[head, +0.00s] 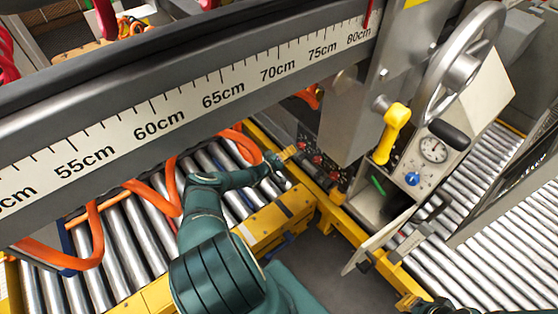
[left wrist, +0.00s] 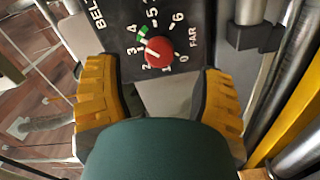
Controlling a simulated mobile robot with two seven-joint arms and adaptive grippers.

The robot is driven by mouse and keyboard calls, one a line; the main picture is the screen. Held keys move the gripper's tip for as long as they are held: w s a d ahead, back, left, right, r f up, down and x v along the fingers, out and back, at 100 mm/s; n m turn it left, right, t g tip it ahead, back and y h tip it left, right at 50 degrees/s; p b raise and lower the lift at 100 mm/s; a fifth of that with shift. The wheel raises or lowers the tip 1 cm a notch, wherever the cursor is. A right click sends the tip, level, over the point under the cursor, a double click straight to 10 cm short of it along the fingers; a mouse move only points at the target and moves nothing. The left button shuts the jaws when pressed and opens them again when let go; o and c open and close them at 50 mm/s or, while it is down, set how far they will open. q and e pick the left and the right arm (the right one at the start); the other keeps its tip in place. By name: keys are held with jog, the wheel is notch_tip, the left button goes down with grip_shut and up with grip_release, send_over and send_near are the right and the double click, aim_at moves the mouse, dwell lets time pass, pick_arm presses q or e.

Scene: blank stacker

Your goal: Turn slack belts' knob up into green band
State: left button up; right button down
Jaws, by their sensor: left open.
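The red knob (left wrist: 158,52) sits on a black dial panel (left wrist: 120,14) numbered 0 to 6, with "FAR" beside it and cut-off "BEL" lettering above. A short green band (left wrist: 143,31) lies near 4 and 5. The knob's pale mark seems to point near 3, below the green; its exact reading is unclear. My left gripper (left wrist: 155,72) is open, its yellow fingers either side of the knob and apart from it. In the head view my left gripper (head: 284,156) is beside the dark panel with several red knobs (head: 318,160).
A grey beam with a centimetre scale (head: 190,105) crosses above my left arm. Roller conveyors (head: 120,240) lie below left and at right. A box with a gauge (head: 433,149), blue knob (head: 412,179) and yellow handle (head: 394,130) stands right of the panel, its door open.

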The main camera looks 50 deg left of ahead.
pick_arm(q)
jog(key=s, duration=0.6)
jog(key=shift+s+a, duration=0.2)
jog(key=shift+s, duration=0.2)
